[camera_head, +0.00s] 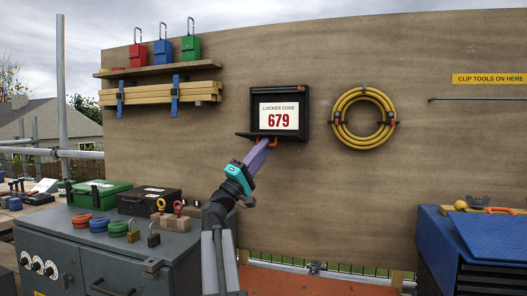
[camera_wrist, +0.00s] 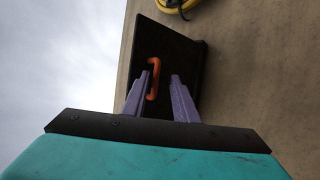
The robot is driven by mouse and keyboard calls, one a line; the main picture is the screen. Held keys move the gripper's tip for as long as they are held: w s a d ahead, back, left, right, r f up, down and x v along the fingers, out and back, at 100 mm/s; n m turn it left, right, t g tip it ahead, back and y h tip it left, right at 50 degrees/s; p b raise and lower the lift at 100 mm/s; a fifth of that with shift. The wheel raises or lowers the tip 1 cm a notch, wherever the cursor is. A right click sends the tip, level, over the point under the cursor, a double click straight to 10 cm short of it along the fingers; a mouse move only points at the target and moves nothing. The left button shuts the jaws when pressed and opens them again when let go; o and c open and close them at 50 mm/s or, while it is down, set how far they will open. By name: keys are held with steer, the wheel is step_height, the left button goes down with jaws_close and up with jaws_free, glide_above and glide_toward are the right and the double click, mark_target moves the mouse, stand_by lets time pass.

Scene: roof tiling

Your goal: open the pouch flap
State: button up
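The pouch (camera_head: 254,110) is a black case on the plywood wall. Its inside shows a white card (camera_head: 278,116) reading "LOCKER CODE 679". Its black flap (camera_head: 245,135) is folded down and juts out at the bottom edge. The flap's dark underside (camera_wrist: 185,55) fills the middle of the wrist view, with an orange handle (camera_wrist: 155,66) on it. My gripper (camera_head: 268,143) is just below the flap. In the wrist view its purple fingers (camera_wrist: 161,76) are apart. The handle is close to the left finger, with a gap to the right finger; I cannot tell whether it touches.
A coiled yellow hose (camera_head: 363,118) hangs right of the pouch. A grey cabinet (camera_head: 120,262) with boxes, tape rolls and padlocks stands at lower left, and a blue chest (camera_head: 440,245) at right.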

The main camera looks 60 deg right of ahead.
steer(key=p+v, duration=0.2)
steer(key=v, duration=0.9)
steer(key=shift+w+a+f, duration=0.15)
steer(key=shift+a+f, duration=0.05)
steer(key=shift+a, duration=0.1)
steer(key=shift+r+p, duration=0.1)
steer(key=shift+p, duration=0.2)
